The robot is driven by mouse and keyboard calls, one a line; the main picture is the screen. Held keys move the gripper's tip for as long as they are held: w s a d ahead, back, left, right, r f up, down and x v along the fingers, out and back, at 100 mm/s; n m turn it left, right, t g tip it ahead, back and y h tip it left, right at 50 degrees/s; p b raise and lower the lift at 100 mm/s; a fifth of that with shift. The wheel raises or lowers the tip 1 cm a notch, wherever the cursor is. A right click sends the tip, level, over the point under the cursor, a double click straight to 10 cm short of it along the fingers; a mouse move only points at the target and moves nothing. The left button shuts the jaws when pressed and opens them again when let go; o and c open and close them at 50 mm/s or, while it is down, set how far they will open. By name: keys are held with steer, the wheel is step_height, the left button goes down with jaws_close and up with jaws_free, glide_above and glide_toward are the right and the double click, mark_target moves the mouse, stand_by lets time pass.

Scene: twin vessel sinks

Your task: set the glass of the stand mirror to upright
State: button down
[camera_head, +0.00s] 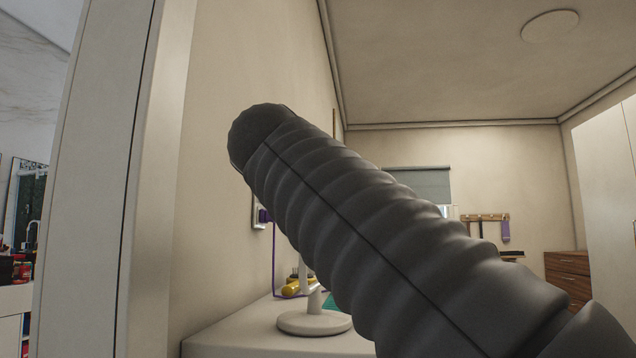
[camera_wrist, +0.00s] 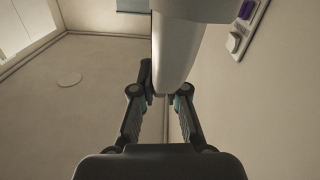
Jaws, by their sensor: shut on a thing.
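The stand mirror (camera_head: 314,322) stands on the white counter in the head view. Its round white base and part of its stem show, and my dark arm covers the rest. In the wrist view a pale, thick-edged part of the mirror (camera_wrist: 176,55) comes down between the fingers. My gripper (camera_wrist: 162,96) is shut on that part, with a finger at each side. The glass face does not show clearly in either view, so I cannot tell its tilt.
The counter (camera_head: 235,343) runs along the beige wall. A yellow object (camera_head: 291,289) and a green item (camera_head: 336,302) lie behind the mirror base. A wall socket (camera_head: 258,213) is close by on the wall. A pale upright panel (camera_head: 95,180) stands at the left.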

steer(key=shift+w+f, duration=0.1)
steer(key=shift+f, duration=0.15)
steer(key=c, duration=1.2)
jaws_free()
steer(key=shift+d+r, duration=0.1)
steer(key=shift+s+r, duration=0.1)
steer(key=shift+s, duration=0.3)
steer(key=s+a, duration=0.1)
steer(key=s, duration=1)
steer(key=shift+s+a, duration=0.15)
steer(key=shift+a, duration=0.1)
